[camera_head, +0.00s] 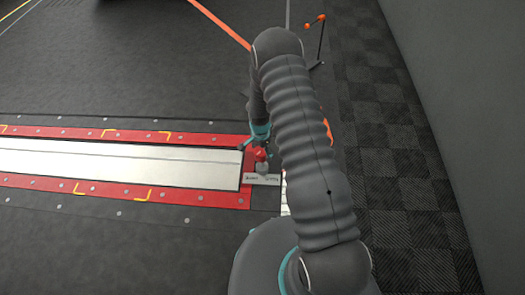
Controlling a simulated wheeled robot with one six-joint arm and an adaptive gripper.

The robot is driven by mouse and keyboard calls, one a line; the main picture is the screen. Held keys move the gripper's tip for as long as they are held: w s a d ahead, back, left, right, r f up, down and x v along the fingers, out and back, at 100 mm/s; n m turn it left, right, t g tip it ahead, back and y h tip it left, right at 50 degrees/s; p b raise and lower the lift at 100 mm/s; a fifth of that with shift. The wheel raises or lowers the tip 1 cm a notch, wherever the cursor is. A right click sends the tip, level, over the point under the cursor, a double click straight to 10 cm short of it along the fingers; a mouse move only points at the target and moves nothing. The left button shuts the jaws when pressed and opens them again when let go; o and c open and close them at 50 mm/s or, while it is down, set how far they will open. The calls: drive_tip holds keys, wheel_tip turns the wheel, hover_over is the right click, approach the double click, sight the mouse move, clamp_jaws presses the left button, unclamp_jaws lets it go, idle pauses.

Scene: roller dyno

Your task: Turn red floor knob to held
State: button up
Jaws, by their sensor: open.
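The red floor knob (261,155) sits at the right end of the red-framed roller bed, by a small pale label plate (262,179). The writing on the plate is too small to read surely. My gripper (259,140) is at the knob, right above or around its upper part in this view. Its teal-tipped fingers are apart, so it is open. I cannot tell whether the fingers touch the knob. The knob's turned position cannot be made out, and my arm hides the floor just right of it.
The long silver plate (120,165) in its red frame (60,133) runs left from the knob. An orange-and-black stand (319,40) is at the top right. A grey wall (465,90) rises at the right beside checkered floor tiles (410,220). Dark floor at the upper left is clear.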

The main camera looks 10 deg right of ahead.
drive_tip(key=shift+f, duration=0.4)
drive_tip(key=shift+c, duration=0.3)
drive_tip(key=c, duration=1.1)
